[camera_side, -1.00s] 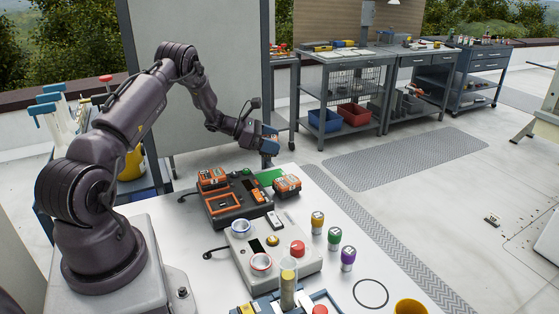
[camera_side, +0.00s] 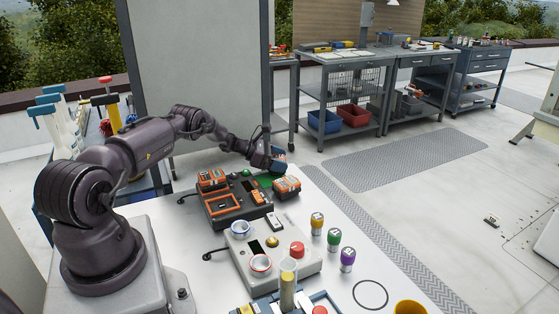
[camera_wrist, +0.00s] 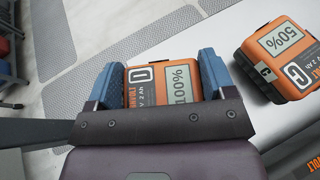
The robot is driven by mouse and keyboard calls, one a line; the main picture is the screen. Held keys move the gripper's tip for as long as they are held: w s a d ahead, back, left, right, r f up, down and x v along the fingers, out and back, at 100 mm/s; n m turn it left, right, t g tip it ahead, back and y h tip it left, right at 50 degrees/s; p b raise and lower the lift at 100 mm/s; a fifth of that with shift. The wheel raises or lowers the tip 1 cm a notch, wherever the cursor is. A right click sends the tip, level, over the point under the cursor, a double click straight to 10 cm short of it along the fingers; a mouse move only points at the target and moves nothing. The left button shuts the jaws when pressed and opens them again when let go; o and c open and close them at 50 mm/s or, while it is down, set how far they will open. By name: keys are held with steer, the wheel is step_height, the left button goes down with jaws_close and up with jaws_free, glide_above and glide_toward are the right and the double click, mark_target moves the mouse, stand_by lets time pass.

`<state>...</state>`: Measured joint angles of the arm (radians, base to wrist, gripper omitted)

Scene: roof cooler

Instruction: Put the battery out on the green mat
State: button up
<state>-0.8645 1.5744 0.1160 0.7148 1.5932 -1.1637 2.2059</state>
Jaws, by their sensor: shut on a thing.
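My gripper (camera_side: 275,164) is low at the far end of the white table, beside the green mat (camera_side: 265,180). In the wrist view its blue fingers (camera_wrist: 162,72) are shut on an orange and black battery (camera_wrist: 178,84) marked D and 100%. In the side view this battery is mostly hidden by my gripper, and I cannot tell whether it touches the mat. A second orange battery (camera_side: 287,185), reading 50% in the wrist view (camera_wrist: 284,42), stands near the mat. A third battery (camera_side: 212,180) sits on the dark charger (camera_side: 226,207).
A grey box with knobs (camera_side: 270,250) stands in front of the charger. Small yellow, green and purple-topped containers (camera_side: 333,238) line the right side. A grey panel (camera_side: 200,75) stands behind my arm. The table's far edge is close to my gripper.

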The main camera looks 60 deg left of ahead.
steer(key=shift+f, duration=0.1)
steer(key=o, duration=1.2)
